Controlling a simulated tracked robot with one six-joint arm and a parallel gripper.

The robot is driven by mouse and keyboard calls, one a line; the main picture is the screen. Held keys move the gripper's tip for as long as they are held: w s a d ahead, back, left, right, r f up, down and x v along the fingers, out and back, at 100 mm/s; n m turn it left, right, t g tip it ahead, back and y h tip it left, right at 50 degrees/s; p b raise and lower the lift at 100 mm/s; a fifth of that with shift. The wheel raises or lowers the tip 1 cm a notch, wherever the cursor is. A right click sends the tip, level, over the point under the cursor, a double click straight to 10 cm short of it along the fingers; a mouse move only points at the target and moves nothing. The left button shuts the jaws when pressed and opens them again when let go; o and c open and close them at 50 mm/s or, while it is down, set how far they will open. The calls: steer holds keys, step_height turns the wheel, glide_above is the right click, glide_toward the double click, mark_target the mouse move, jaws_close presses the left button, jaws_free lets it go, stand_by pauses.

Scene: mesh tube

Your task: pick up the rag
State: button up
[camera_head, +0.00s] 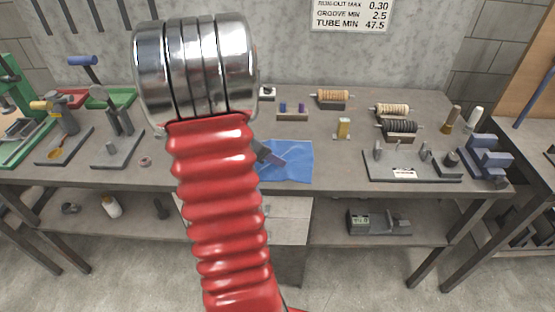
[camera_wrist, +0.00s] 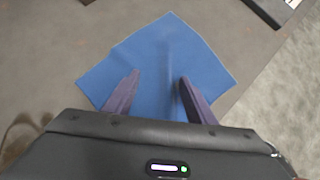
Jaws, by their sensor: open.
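The rag is a flat blue cloth (camera_head: 290,162) lying near the front edge of the workbench, partly hidden behind my red arm in the head view. In the wrist view the rag (camera_wrist: 165,55) fills the middle, spread out with its corners visible at the top, left and right. My gripper (camera_wrist: 158,80) is open, its two dark fingers apart over the near part of the rag, with blue cloth showing between them. In the head view part of my gripper (camera_head: 268,153) shows beside my arm above the rag. Whether the fingertips touch the cloth I cannot tell.
The grey workbench (camera_head: 335,172) is bare just right of the rag. A fixture plate with posts (camera_head: 410,168) stands further right, and a small tray with blue and purple pieces (camera_head: 292,115) sits behind. Stands and clamps (camera_head: 115,140) occupy the left side.

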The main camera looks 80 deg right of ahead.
steer(key=shift+a+f, duration=0.1)
steer(key=shift+f, duration=0.05)
steer(key=c, duration=1.1)
jaws_close()
step_height(320, 180, up, 12)
steer(key=shift+r, duration=0.25)
step_height(320, 180, up, 9)
stand_by(0.5)
steer(key=shift+f, duration=0.15)
